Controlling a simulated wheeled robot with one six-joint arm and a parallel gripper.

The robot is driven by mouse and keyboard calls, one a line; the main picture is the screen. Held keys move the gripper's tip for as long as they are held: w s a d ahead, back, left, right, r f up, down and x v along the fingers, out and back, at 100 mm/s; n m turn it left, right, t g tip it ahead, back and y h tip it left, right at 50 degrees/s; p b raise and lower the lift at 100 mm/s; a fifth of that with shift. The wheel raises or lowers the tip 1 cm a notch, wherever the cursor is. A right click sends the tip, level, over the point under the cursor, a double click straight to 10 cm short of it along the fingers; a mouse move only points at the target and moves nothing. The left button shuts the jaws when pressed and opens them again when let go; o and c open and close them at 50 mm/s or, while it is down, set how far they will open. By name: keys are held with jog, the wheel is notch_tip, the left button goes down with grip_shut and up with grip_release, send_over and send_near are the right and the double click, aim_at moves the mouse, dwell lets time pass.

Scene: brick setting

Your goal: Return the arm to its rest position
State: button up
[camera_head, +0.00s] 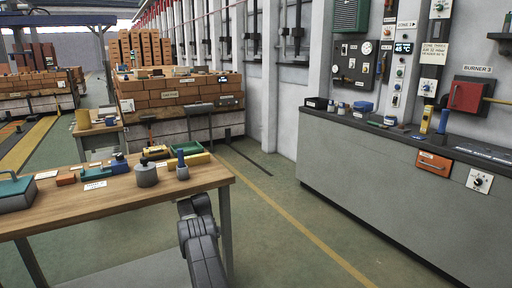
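Part of my grey arm (202,245) shows at the bottom centre, in front of the right end of the wooden table (110,198). It rises from the bottom edge to a rounded joint just below the tabletop's near right corner. The fingers of my gripper do not show, so I cannot see whether it holds anything.
The table bears a teal box (15,195), a grey pot (146,175), a green tray (187,149) and small items. A grey counter (400,185) with panels above runs along the right wall. Brick stacks (180,93) stand behind. The green floor (280,225) between table and counter is clear.

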jog(key=shift+s, duration=0.1)
dwell(0.5)
jog(key=shift+d+r, duration=0.1)
dwell(0.3)
